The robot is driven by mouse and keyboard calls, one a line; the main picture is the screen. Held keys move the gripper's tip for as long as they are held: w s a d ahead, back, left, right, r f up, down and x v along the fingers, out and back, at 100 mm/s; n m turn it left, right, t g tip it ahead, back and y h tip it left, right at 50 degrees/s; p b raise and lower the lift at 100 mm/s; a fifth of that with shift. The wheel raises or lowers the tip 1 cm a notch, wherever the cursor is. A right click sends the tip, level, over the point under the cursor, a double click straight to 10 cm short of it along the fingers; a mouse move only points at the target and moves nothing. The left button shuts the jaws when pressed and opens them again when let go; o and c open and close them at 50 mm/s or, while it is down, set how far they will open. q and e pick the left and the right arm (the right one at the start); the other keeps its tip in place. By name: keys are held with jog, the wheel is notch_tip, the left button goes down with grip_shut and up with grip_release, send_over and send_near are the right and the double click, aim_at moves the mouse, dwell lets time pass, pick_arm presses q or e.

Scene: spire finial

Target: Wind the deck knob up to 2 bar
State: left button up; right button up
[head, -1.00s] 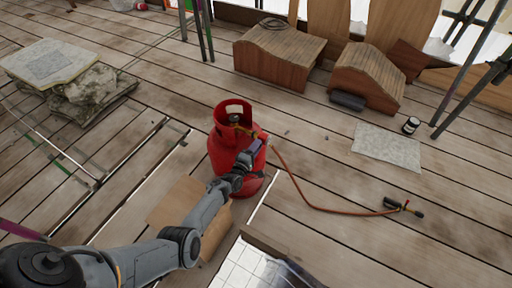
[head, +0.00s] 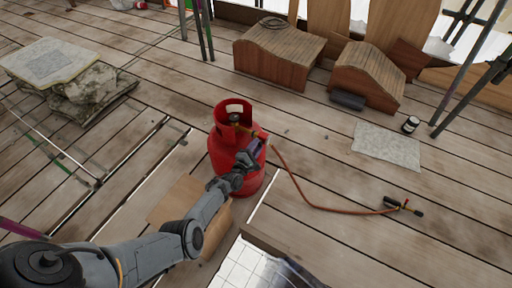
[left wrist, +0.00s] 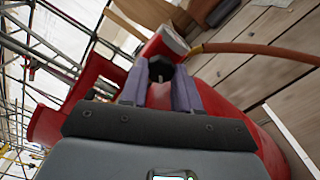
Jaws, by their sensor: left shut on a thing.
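A red gas cylinder (head: 222,157) stands upright on the deck in the head view, with a collar around its valve (head: 234,118) and an orange hose (head: 300,190) running off to the right. My left gripper (head: 256,147) is at the right side of the cylinder's top. In the left wrist view its two purple-grey fingers (left wrist: 160,88) are shut on a dark round knob (left wrist: 160,67) close to the red cylinder (left wrist: 215,95). The knob is hidden by the gripper in the head view. No pressure reading is legible. My right gripper is not in view.
The hose ends at a torch (head: 403,206) on the planks at the right. A cardboard sheet (head: 175,205) lies beside the cylinder, under my left arm. A tiled panel (head: 245,268) lies at the front. Wooden blocks (head: 275,55) stand behind. Planks right of the cylinder are mostly clear.

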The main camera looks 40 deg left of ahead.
pick_arm(q)
jog(key=o, duration=1.1)
jog(key=shift+c, duration=0.2)
jog(key=shift+s, duration=0.1)
jog(key=s+d+p, duration=0.2)
jog(key=s+p, duration=0.4)
jog(key=s, duration=0.4)
jog(key=shift+s, duration=0.25)
